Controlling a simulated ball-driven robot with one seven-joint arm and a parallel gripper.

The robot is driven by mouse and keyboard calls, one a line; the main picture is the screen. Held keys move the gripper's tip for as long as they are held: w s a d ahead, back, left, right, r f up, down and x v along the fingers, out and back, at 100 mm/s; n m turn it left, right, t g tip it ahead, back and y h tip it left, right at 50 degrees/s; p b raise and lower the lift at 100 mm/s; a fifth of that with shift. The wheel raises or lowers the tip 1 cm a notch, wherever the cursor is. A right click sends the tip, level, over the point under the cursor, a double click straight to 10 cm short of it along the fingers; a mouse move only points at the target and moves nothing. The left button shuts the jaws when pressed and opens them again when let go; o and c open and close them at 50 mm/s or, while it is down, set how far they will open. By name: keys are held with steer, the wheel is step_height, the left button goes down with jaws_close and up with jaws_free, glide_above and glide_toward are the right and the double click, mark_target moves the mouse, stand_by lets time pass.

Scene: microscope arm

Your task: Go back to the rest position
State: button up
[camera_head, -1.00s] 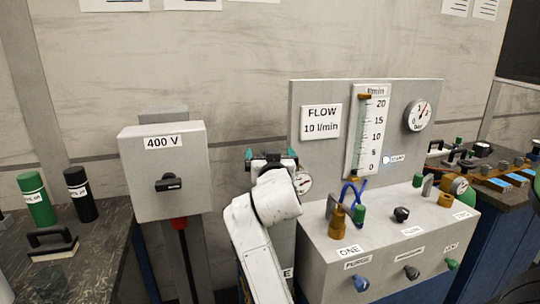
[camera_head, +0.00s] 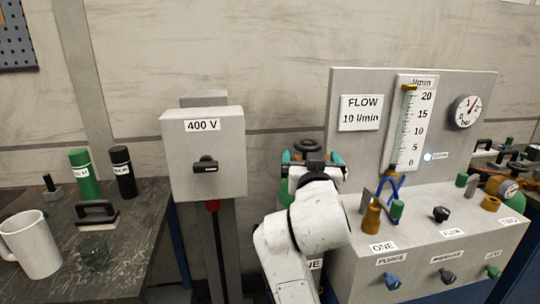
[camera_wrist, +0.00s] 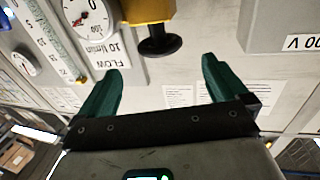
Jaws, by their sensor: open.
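My gripper (camera_head: 312,158) is at the end of my white arm, in the middle of the head view, between the 400 V box and the flow panel. Its green fingers stand apart, and I see nothing between them. In the wrist view my gripper (camera_wrist: 160,82) is also open and empty. Beyond the fingers there is a yellow body with a black knob (camera_wrist: 159,46), next to a round gauge (camera_wrist: 90,18). In the head view a dark handwheel (camera_head: 307,146) shows just behind my gripper.
The grey 400 V box (camera_head: 203,155) with a black switch stands left of my arm. The flow panel (camera_head: 340,100) and its console (camera_head: 430,255) with several knobs stand to the right. A dark bench (camera_head: 135,225) at left holds a white mug (camera_head: 32,245), bottles and a black handle.

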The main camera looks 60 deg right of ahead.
steer(key=w+a+f+n+g+y+p, duration=0.1)
steer(key=a+f+n+y, duration=0.35)
steer(key=f, duration=0.65)
steer(key=a+f+n+y+p, duration=0.1)
steer(key=a+f+n+y, duration=0.1)
steer(key=a+f+y, duration=0.55)
steer(key=s+a+f+n+g+y+p, duration=0.1)
steer(key=s+a+f+n+g+y, duration=0.1)
steer(key=s+a+f, duration=0.5)
steer(key=s+a+f+n+g+y, duration=0.1)
steer(key=s+a+f+n+g, duration=0.2)
steer(key=s+a+f, duration=0.4)
step_height(320, 180, down, 5)
steer(key=shift+a+n+g+y+p, duration=0.35)
steer(key=shift+g+y+p, duration=0.05)
steer(key=shift+g, duration=0.2)
